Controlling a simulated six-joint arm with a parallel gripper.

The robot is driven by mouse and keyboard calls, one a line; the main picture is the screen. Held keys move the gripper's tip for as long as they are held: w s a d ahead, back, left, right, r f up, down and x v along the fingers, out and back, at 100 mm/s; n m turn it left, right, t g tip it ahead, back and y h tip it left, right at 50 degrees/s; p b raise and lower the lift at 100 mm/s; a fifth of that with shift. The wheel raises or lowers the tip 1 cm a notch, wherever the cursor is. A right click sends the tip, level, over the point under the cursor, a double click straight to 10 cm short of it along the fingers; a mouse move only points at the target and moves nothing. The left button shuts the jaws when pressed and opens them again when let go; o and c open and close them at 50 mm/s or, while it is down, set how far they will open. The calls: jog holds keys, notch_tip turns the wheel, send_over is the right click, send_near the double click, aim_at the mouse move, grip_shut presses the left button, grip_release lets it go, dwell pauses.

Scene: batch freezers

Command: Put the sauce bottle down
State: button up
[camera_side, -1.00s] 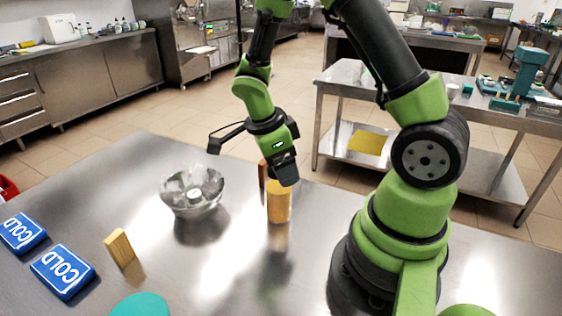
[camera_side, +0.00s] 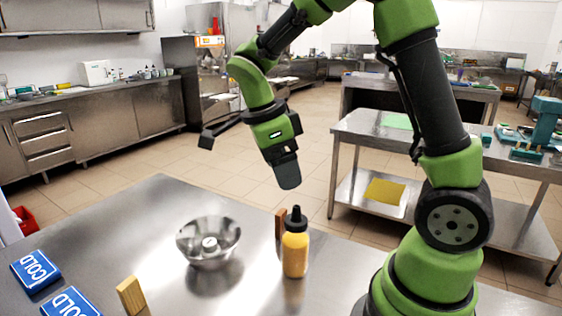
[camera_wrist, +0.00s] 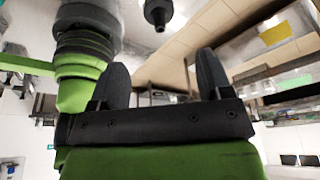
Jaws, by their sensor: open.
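The sauce bottle (camera_side: 295,254), yellow-orange with a black cap and nozzle, stands upright on the steel table (camera_side: 240,295). My gripper (camera_side: 289,182) is above and slightly left of the bottle in the side view, apart from it and empty. In the wrist view my gripper's two dark fingers (camera_wrist: 162,72) are spread with nothing between them. The bottle's black nozzle (camera_wrist: 157,16) shows at the top edge there, beyond the fingertips.
A shiny metal bowl (camera_side: 208,243) stands left of the bottle. A brown block (camera_side: 280,224) is close behind the bottle, partly hidden. Bare table lies between bowl and wooden block.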

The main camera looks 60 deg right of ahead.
jog(key=s+a+r+n+t+y, duration=0.2)
jog(key=s+a+r+n+t, duration=0.2)
jog(key=n, duration=0.7)
jog(key=s+a+r+n+t+y, duration=0.2)
jog(key=s+r+n+t, duration=0.3)
jog(key=n, duration=0.7)
jog(key=shift+s+a+t, duration=0.3)
jog(key=shift+s+a, duration=0.55)
jog(key=shift+a, duration=0.05)
